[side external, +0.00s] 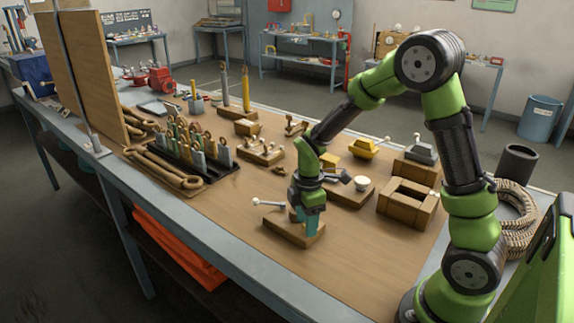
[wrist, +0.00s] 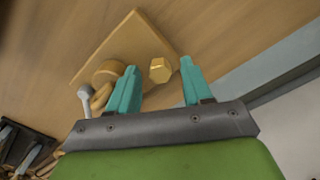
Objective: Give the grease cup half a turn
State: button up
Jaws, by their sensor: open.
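A small wooden board (side external: 279,229) lies on the bench under my gripper (side external: 306,224). In the wrist view the board (wrist: 138,38) carries a gold hexagonal cap (wrist: 160,70), which looks like the grease cup. Beside it on the left is a round brass fitting (wrist: 108,73). A grey ball-ended lever (wrist: 84,92) is by that fitting. My gripper (wrist: 159,67) is open, with its teal fingers pointing down at the board. The hexagonal cap appears between the fingertips, with gaps on both sides. Whether the tips reach down to its level I cannot tell. The side view hides the cap behind my fingers.
Behind my gripper is a wooden block with a white knob (side external: 362,182). A hollow wooden box (side external: 405,212) stands to the right. A dark tool rack (side external: 220,176) is on the left. The bench (side external: 350,265) is clear in front, up to its grey edge.

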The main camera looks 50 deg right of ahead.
grip_shut()
jog(key=shift+m, duration=0.3)
